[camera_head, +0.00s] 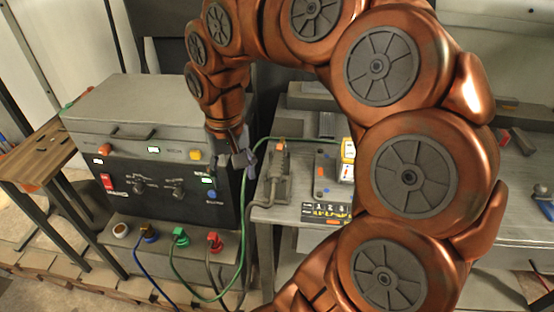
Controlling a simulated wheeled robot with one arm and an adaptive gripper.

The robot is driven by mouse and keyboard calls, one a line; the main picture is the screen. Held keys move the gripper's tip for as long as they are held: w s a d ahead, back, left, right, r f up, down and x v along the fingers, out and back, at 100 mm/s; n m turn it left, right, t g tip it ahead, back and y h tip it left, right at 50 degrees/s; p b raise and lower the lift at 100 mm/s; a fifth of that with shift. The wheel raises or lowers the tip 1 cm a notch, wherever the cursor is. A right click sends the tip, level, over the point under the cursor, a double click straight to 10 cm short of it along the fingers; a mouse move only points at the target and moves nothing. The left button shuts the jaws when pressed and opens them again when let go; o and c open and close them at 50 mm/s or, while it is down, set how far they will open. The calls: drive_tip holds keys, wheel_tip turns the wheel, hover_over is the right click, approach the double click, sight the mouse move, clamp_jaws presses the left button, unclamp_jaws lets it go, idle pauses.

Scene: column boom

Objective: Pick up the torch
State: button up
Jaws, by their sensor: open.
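My copper arm arches across the view, and my gripper (244,162) hangs pointing down near the left end of a grey bench. Its fingers look open, with nothing seen between them. Just right of it, a grey upright tool with an orange tip and a cable, which looks like the torch (279,172), stands on the bench. A gap shows between the gripper and this tool. The details of the tool are too small to tell for certain.
A grey and black machine (145,150) with buttons and cable sockets stands left of my gripper. Green and grey cables hang between it and the bench (262,214). A yellow-and-white item (347,160) stands behind my arm, which hides much of the bench.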

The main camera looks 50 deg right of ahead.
drive_tip(key=w+d+m, duration=0.3)
drive_tip(key=d, duration=0.6)
drive_tip(key=m, duration=0.3)
hover_over(279, 155)
drive_tip(key=shift+w+a+f, duration=0.1)
drive_tip(key=shift+f, duration=0.3)
drive_tip(key=shift+f+p, duration=1.5)
drive_tip(key=shift+f, duration=2.15)
clamp_jaws()
drive_tip(key=shift+r, duration=0.15)
